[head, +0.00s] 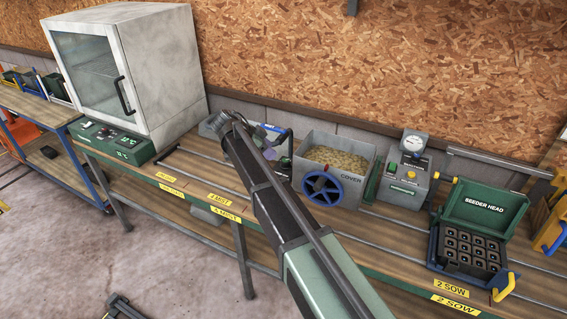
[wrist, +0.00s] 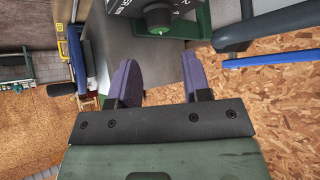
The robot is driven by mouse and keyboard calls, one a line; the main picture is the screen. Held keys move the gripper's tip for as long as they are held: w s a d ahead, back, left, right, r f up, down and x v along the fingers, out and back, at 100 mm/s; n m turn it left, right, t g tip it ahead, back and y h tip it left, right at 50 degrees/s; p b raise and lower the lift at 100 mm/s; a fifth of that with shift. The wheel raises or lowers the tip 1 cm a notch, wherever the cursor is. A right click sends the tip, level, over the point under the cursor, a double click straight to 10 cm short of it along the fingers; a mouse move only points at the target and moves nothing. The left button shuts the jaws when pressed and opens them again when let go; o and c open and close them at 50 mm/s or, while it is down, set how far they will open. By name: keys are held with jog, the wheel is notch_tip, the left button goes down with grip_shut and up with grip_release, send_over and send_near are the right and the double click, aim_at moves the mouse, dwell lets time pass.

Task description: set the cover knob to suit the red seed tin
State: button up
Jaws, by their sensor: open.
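My gripper (wrist: 160,80) is open, with two purple finger pads apart and nothing between them. In the head view my gripper (head: 270,135) is partly hidden behind my arm, left of the cover hopper. The grey hopper marked COVER (head: 349,190) holds pale grains and has a blue handwheel (head: 322,188). I see no red seed tin.
A grey box with a round gauge (head: 414,143) stands right of the hopper. The green seeder head (head: 484,205) has its lid up over a cell tray. A white cabinet (head: 130,70) and green control box (head: 112,140) stand left. The bench front is mostly clear.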

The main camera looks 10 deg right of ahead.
aim_at(285, 160)
jog(key=b+x, duration=0.4)
jog(key=x, duration=0.4)
jog(key=shift+f, duration=0.15)
jog(key=c, duration=0.5)
